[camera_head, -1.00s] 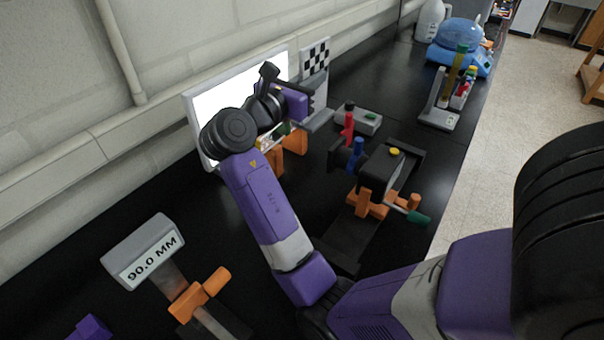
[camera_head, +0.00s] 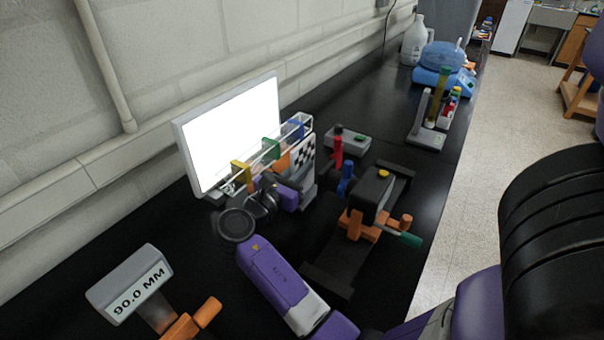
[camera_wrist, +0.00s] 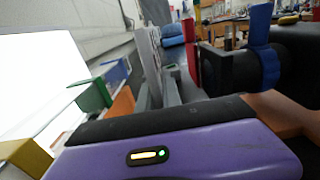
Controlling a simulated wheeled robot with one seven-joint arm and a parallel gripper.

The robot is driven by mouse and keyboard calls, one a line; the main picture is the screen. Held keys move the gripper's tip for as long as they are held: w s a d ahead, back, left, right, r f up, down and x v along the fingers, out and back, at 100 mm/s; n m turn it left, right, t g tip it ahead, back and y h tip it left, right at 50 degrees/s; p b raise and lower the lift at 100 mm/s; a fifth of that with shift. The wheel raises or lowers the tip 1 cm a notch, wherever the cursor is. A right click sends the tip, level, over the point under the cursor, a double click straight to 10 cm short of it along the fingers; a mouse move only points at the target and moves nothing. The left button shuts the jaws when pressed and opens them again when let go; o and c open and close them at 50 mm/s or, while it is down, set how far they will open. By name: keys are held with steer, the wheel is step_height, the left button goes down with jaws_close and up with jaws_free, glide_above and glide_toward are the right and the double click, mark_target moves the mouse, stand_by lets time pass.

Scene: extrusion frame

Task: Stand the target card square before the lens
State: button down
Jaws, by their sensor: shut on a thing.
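The target card (camera_head: 305,152) is a black-and-white checkered plate on a grey base. My gripper (camera_head: 306,190) is shut on its grey base and holds it upright, in front of the lit white panel. In the wrist view the card (camera_wrist: 149,55) shows nearly edge-on between my grey fingers (camera_wrist: 160,92). The camera with the lens is a black box (camera_head: 372,192) on an orange clamp, to the right of the card. I cannot tell whether the card's base touches the bench.
The white panel (camera_head: 232,130) stands by the wall, with a rack of coloured clips (camera_head: 271,148) before it. A 90.0 MM sign (camera_head: 130,285) is front left.

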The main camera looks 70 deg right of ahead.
steer(key=shift+f, duration=1.05)
steer(key=c, duration=1.5)
jaws_free()
steer(key=shift+f, duration=0.15)
steer(key=shift+a+r, duration=0.1)
steer(key=shift+r, duration=0.1)
steer(key=p+v, duration=0.4)
steer(key=v, duration=0.7)
steer(key=shift+w+a+f, duration=0.1)
steer(key=shift+w+a, duration=0.1)
steer(key=shift+a, duration=0.2)
